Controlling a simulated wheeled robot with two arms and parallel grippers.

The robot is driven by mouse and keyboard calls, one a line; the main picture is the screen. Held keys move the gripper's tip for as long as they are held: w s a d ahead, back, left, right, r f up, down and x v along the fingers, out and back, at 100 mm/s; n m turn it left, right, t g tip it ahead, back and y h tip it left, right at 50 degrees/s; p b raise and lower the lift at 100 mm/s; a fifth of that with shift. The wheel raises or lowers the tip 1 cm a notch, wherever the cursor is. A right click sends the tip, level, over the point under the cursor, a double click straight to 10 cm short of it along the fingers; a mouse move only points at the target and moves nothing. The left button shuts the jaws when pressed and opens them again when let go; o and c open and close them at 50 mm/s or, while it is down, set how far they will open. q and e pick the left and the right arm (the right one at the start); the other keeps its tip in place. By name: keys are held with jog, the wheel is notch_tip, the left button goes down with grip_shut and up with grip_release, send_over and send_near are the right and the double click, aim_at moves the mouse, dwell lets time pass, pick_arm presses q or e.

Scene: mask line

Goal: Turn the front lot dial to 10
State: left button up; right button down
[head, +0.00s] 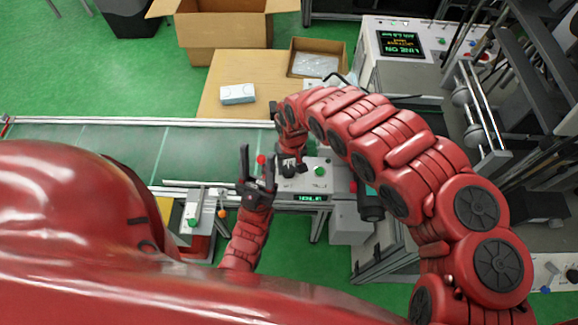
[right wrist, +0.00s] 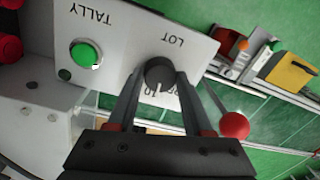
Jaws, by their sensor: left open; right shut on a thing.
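The lot dial (right wrist: 160,73) is a dark round knob on a white panel (right wrist: 203,50) marked LOT, with a pale mark on its near side. Printed figures beside it, seemingly including a 10, are partly hidden by the fingers. My right gripper (right wrist: 159,88) is shut on the dial, one finger on each side. In the head view my right gripper (head: 291,168) is down on the control box (head: 305,181) and the dial is hidden there. My left gripper (head: 258,155) is open and empty, fingers upward, just left of the box.
A green button (right wrist: 85,55) marked TALLY sits beside the dial. A red ball knob (right wrist: 233,125) stands near my right fingers. The green conveyor (head: 130,140) runs behind the left gripper. A white packet (head: 238,94) and cardboard boxes (head: 222,30) are farther back.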

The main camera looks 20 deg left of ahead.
jog(key=shift+m, duration=0.8)
jog(key=shift+s, duration=0.1)
jog(key=shift+c, duration=1.6)
grip_release()
